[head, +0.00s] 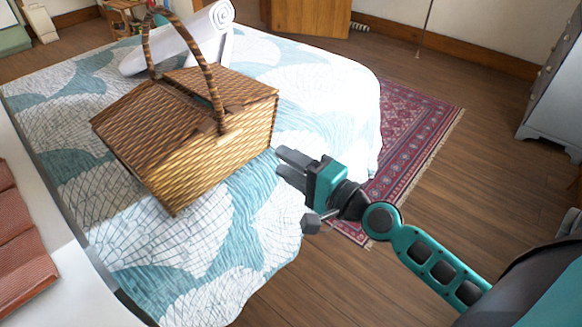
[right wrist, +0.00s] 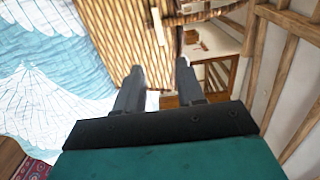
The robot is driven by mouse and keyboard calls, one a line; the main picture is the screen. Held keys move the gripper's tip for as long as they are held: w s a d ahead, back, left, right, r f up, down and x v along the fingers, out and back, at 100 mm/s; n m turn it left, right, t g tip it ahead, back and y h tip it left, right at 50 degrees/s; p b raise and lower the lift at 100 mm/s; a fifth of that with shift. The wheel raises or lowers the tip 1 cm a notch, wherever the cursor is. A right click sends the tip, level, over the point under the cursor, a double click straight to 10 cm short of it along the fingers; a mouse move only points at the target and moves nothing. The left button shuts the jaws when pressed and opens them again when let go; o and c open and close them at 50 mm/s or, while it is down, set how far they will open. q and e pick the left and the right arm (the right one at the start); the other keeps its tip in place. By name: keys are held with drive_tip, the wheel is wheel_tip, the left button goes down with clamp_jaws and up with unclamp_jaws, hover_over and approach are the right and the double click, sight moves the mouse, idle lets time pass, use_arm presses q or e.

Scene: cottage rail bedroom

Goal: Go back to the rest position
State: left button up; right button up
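My right gripper (head: 285,165) is just right of the wicker basket (head: 185,130), over the edge of the bed. Its two grey fingers are apart with nothing between them, as the right wrist view also shows (right wrist: 158,85). The basket stands on the bed with its handle up and its lid closed. In the right wrist view the basket's woven side (right wrist: 110,40) lies beyond the fingers. I cannot tell for certain whether a finger touches the basket. My left gripper is in neither view.
The bed (head: 190,280) has a blue and white patterned cover. A rolled white item (head: 205,30) lies behind the basket. A red patterned rug (head: 420,120) lies on the wooden floor at right. A grey dresser (head: 552,95) stands at far right. Floor between them is clear.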

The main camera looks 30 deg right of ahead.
drive_tip(key=shift+s+d, duration=0.1)
drive_tip(key=shift+s, duration=0.1)
use_arm(q)
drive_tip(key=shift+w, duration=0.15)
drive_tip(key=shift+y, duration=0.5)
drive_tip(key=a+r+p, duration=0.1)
drive_tip(key=p, duration=0.2)
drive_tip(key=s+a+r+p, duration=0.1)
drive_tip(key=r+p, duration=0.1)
drive_tip(key=p, duration=0.1)
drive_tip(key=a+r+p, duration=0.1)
drive_tip(key=p, duration=0.1)
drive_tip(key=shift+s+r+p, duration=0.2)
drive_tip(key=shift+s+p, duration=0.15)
drive_tip(key=shift+p, duration=0.05)
use_arm(e)
drive_tip(key=s+a+f+n+g+h, duration=0.2)
drive_tip(key=s+f+n, duration=0.3)
drive_tip(key=n, duration=0.3)
drive_tip(key=s+a+f+n+g+h, duration=0.2)
drive_tip(key=s+f+n+g, duration=0.2)
drive_tip(key=s+f+n, duration=0.2)
drive_tip(key=n, duration=0.2)
drive_tip(key=shift+s+a+f+n, duration=0.15)
drive_tip(key=shift+s+a+n, duration=0.1)
drive_tip(key=shift+s+n, duration=0.15)
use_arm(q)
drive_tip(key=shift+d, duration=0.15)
use_arm(e)
drive_tip(key=shift+o, duration=0.3)
